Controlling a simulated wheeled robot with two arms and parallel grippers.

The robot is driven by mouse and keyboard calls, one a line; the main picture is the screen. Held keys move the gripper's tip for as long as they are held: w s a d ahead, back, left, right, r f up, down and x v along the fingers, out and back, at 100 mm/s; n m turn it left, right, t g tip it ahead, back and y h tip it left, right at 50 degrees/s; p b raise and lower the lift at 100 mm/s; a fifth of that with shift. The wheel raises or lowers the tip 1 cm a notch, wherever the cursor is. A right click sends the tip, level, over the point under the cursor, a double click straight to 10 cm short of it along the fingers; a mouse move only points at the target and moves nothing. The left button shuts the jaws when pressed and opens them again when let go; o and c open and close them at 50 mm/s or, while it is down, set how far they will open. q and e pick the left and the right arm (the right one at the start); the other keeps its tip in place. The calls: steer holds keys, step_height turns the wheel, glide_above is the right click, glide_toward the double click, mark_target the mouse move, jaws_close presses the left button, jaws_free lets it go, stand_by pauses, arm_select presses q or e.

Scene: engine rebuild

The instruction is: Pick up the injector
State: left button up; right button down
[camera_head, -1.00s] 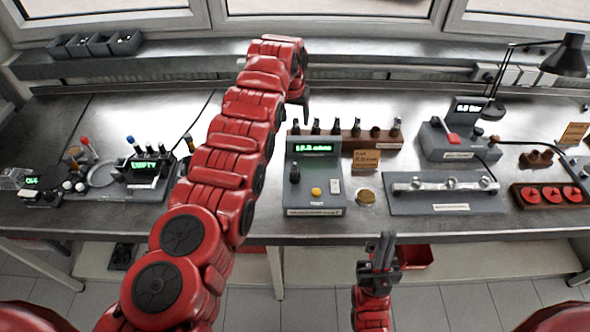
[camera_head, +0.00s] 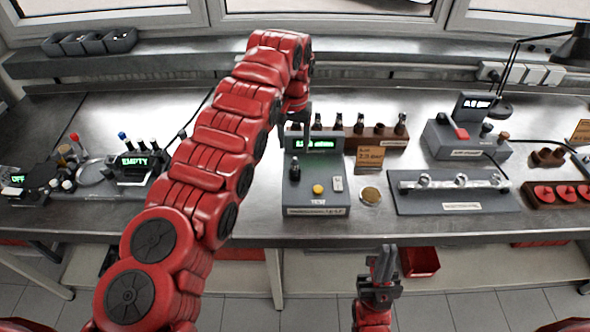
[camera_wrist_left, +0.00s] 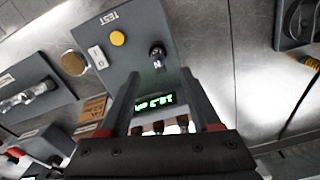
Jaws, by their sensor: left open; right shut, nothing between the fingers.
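A dark injector (camera_head: 294,172) stands upright in the grey test station, left of its yellow button. It also shows in the left wrist view (camera_wrist_left: 157,56), just beyond my fingertips. Several more dark injectors (camera_head: 401,124) stand in a brown wooden rack (camera_head: 366,134) behind the station. My left gripper (camera_head: 308,148) is open above the back of the test station, by its lit green display. In the left wrist view its fingers (camera_wrist_left: 158,85) are spread with nothing between them. My right gripper (camera_head: 383,262) is shut and empty in front of the bench edge.
The grey test station (camera_head: 316,199) has a yellow button (camera_head: 319,188). A round brass disc (camera_head: 370,195) and a plate with a metal rail (camera_head: 455,203) lie to its right. A device reading EMPTY (camera_head: 133,166) stands at left. Bare bench lies between it and the station.

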mark_target(295, 158)
arm_select(q)
steer(key=shift+f, duration=0.9)
steer(key=shift+s+f+p, duration=0.1)
steer(key=shift+f+p, duration=0.35)
steer(key=shift+p, duration=0.3)
steer(key=f+p, duration=0.1)
steer(key=f, duration=0.1)
steer(key=f+p, duration=0.1)
steer(key=shift+s+d+f, duration=0.1)
steer(key=shift+d+f, duration=0.1)
steer(key=shift+f, duration=0.45)
jaws_close()
